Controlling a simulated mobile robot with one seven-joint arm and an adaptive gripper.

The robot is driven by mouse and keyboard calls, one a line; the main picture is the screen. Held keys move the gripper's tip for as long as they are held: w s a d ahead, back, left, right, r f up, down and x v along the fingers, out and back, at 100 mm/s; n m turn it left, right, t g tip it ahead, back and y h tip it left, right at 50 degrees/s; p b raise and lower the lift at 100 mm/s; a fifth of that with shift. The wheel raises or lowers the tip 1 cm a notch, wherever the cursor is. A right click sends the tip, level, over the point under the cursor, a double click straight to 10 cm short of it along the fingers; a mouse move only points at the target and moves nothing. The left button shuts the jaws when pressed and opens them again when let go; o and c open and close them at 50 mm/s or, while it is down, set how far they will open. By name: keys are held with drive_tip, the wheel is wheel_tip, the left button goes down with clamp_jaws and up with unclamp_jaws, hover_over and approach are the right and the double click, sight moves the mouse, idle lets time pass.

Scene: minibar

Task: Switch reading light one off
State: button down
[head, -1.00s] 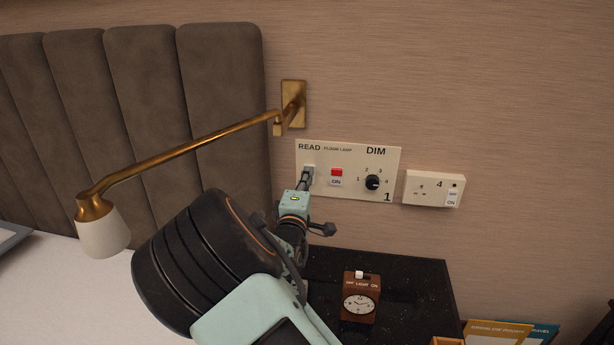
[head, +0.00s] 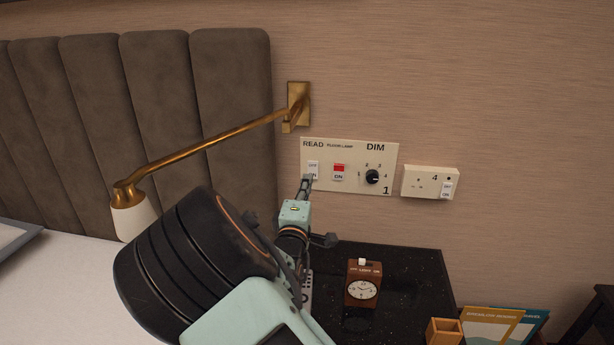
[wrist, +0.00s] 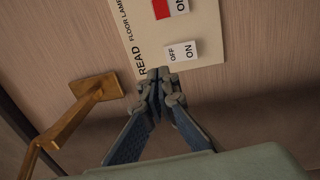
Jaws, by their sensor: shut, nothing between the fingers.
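The wall panel (head: 352,150) marked READ, FLOOR LAMP and DIM, with a 1 in its corner, carries the white READ rocker switch (head: 313,167) at its left.
Beside the READ switch are a red-topped floor lamp switch (head: 339,171) and a dimmer knob (head: 372,177). A socket (head: 430,183) is to the right. Below, a clock (head: 363,285) stands on a black tabletop (head: 410,265). The lamp arm and headboard (head: 230,105) are at left.

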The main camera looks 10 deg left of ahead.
drive_tip(key=s, duration=0.3)
drive_tip(key=s+p, duration=0.1)
drive_tip(key=s, duration=0.1)
drive_tip(key=shift+s+d+r, duration=0.15)
drive_tip(key=shift+s+r, duration=0.2)
